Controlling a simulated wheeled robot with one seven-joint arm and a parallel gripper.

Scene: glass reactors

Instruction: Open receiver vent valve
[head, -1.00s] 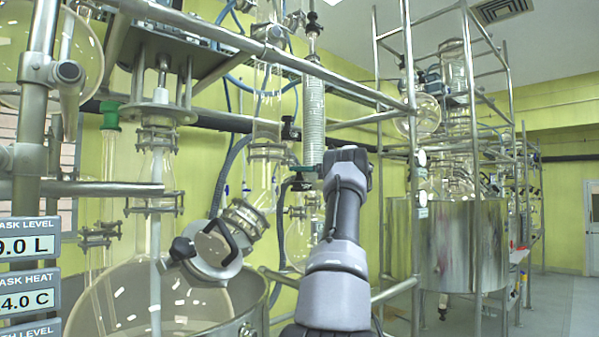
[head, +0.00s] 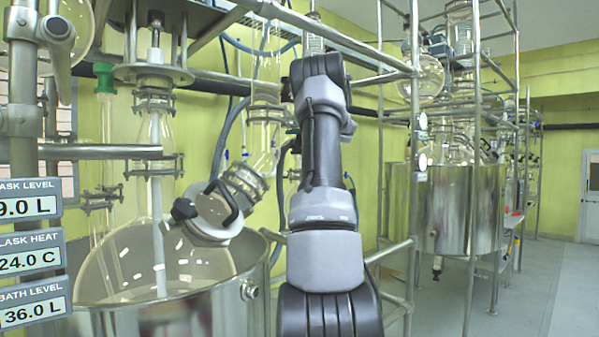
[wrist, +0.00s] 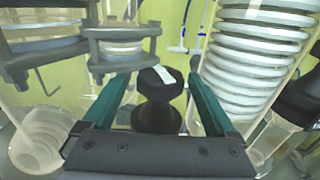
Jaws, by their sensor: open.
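A black knob with a white mark on its top (wrist: 158,100) stands in the middle of the wrist view; it looks like the vent valve handle, but no label shows. My gripper (wrist: 159,76) is open, with one teal finger to the left of the knob and one to the right. Gaps show between the knob and both fingers. In the head view my own arm hides the gripper, the knob and part of the glassware behind it.
Clamped glass joints (wrist: 122,42) are close on the left of the wrist view. A coiled glass condenser (wrist: 258,60) is close on the right. In the head view, a steel bath (head: 185,310) stands at lower left and metal frame rails surround the arm. Open floor (head: 530,290) lies right.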

